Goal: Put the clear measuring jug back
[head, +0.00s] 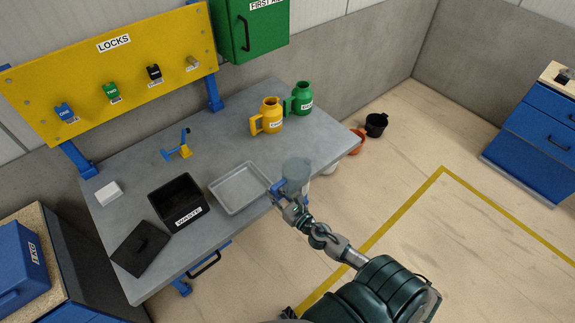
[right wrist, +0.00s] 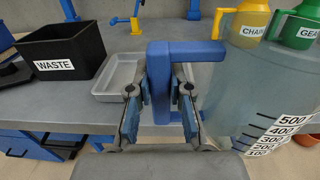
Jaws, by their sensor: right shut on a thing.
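The clear measuring jug (head: 297,170) has a grey-blue see-through body and a blue handle. In the right wrist view the jug (right wrist: 250,95) fills the right side, with its white number marks up to 500 facing the camera. My right gripper (head: 280,193) is shut on the blue handle. In the right wrist view its two fingers (right wrist: 160,95) stand on either side of the handle's upright bar. The jug looks upright, by the front right edge of the grey bench (head: 228,137); I cannot tell whether its base touches anything.
A grey tray (head: 262,202) lies left of the jug, beside a black WASTE bin (head: 172,193). Yellow (head: 268,114) and green (head: 301,98) jugs stand behind. A black container (head: 376,124) and an orange one (head: 358,142) sit low beyond the bench's right end.

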